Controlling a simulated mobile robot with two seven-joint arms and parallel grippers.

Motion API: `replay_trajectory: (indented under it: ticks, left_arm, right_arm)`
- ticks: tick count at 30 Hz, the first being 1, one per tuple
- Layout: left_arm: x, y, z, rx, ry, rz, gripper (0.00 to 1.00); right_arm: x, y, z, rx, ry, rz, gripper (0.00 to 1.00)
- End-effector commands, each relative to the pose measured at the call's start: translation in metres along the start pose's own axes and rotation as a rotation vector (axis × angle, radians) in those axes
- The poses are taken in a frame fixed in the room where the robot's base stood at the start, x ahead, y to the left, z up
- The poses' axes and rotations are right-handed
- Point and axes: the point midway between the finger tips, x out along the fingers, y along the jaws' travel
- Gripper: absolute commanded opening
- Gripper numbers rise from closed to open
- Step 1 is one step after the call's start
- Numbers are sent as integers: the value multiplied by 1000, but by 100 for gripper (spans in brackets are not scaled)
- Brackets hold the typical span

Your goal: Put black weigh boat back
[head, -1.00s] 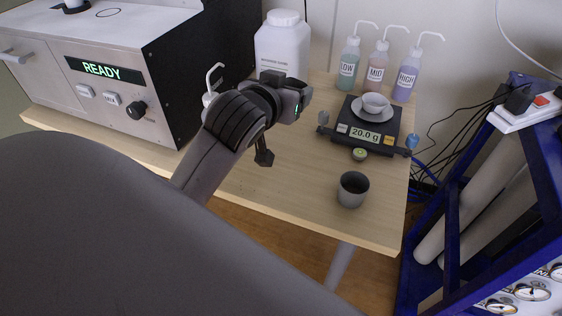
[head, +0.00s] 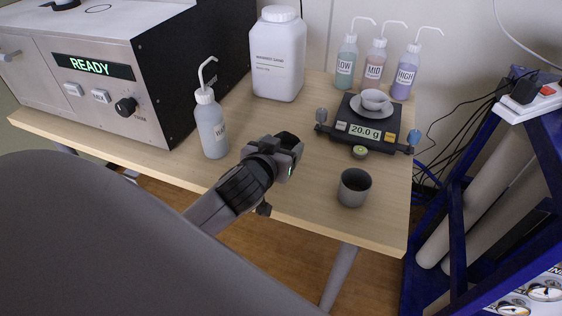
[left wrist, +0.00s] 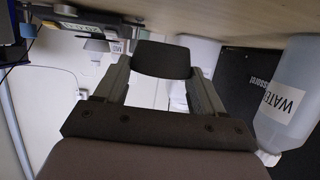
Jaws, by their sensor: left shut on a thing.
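My left gripper (head: 286,152) is above the front part of the table, right of the water wash bottle and left of the grey cup. It is shut on a small dark piece, which I take to be the black weigh boat (left wrist: 160,59); in the left wrist view it spans the gap between the two fingers. In the head view the held piece is hard to tell from the dark gripper. The balance (head: 338,148) reads 20.0 g and carries a white dish (head: 372,111) with a small white cup (head: 375,98) on it. My right gripper is out of view.
The water wash bottle (head: 212,130) stands close to the left gripper. A grey cup (head: 353,190) is near the front right edge. A large white jar (head: 278,60), several labelled wash bottles and the analyser (head: 105,65) line the back and left. Middle table is clear.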

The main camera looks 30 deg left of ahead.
Motion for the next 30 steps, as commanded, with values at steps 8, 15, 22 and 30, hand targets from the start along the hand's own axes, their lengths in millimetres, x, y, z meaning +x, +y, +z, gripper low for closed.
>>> replay_trajectory:
  ticks: [8,15,22,30]
  left_arm:
    - [13,0,38,2,-4,-1,50]
    - [13,0,37,1,-2,0,50]
    - [14,0,40,1,-2,0,95]
    - [14,0,40,1,-2,0,95]
  right_arm:
    - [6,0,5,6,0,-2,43]
    - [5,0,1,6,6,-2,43]
    - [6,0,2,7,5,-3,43]
    - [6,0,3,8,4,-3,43]
